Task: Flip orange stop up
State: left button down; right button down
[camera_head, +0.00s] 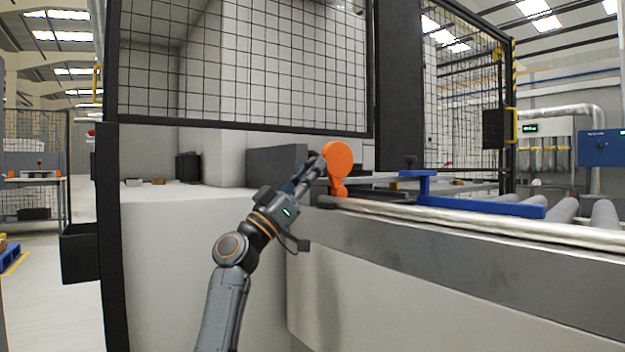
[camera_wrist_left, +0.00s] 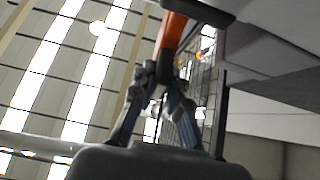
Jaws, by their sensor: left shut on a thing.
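The orange stop (camera_head: 338,163) stands upright at the near edge of the machine bed, its round disc at the top and its narrow foot by the metal rail. My left gripper (camera_head: 318,170) reaches it from the lower left and is shut on it. In the left wrist view the gripper's fingers (camera_wrist_left: 160,84) close around the lower end of the orange stop (camera_wrist_left: 172,40). The exact contact between fingertips and stop is small in the head view. My right gripper is not in view.
A blue bracket (camera_head: 425,185) and rollers (camera_head: 565,208) lie to the right along the bed. A metal rail (camera_head: 450,220) runs along the front edge. A black-framed mesh guard (camera_head: 250,70) stands behind and above my left arm. Open floor lies at far left.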

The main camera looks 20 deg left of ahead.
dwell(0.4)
pick_arm(q)
jog(key=c, duration=1.3)
grip_release()
jog(key=shift+f, duration=0.1)
jog(key=v, duration=1.2)
